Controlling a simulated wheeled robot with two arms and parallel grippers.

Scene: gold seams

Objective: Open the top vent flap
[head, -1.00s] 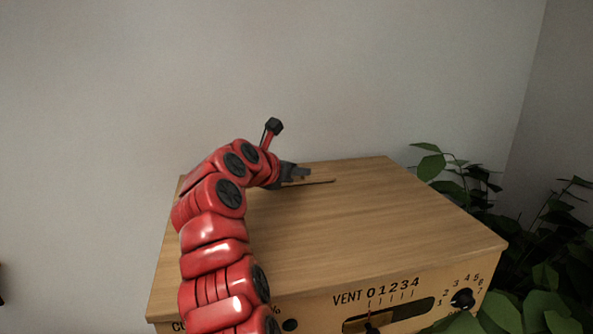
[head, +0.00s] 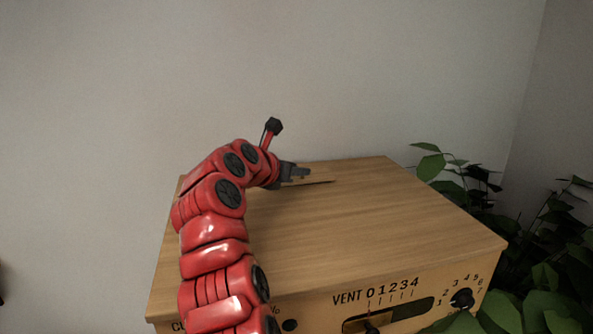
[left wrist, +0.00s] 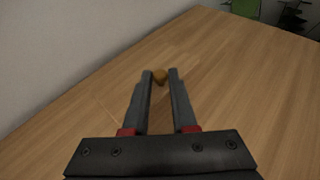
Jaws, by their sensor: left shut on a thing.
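The wooden box (head: 345,225) has a flat top with a thin dark line and a pale sliver at the edge of the vent flap (head: 318,182), near the back. The rest of the flap is hard to tell from the wood around it. In the left wrist view a small round brown knob (left wrist: 160,75) sits between the fingertips. My left gripper (head: 303,173), also in the left wrist view (left wrist: 160,73), is shut on this knob, low over the box top. My right gripper is not in view.
The box front bears a VENT scale with a slot (head: 410,312) and a black dial (head: 462,299). A leafy plant (head: 545,275) stands to the right of the box. A plain wall (head: 330,70) is behind. The box top right of my arm is clear.

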